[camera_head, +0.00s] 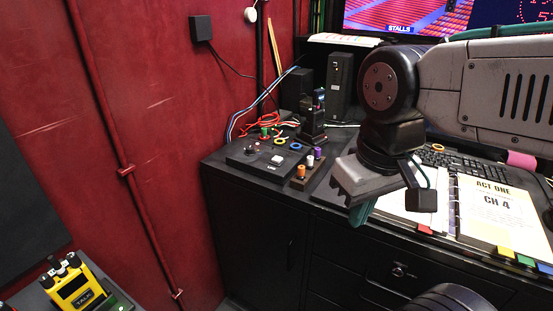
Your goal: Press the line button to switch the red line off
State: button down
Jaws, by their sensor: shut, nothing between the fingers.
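A black control box (268,158) sits on the left end of the black desk. A white square button (277,160) is on its top, with a small label too small to read. A small red light or knob (256,141) shows at its back left; I cannot tell whether it is lit or is the red line. My gripper (361,212) points down, shut and empty, in front of the desk edge. It is to the right of the control box and apart from it. The arm hides part of the desk behind it.
A small block with orange, white and purple knobs (301,171) stands right of the box. Behind are cables (262,100), a black upright device (312,118) and a speaker (341,85). An open binder (497,208) and keyboard (455,162) lie right. A yellow radio (77,291) is lower left.

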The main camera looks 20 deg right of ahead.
dwell(0.8)
jog(key=m+t+y, duration=0.2)
jog(key=m+t, duration=0.5)
jog(key=t, duration=0.1)
send_over(279, 160)
jog(key=shift+f, duration=0.8)
jog(key=shift+f, duration=4.4)
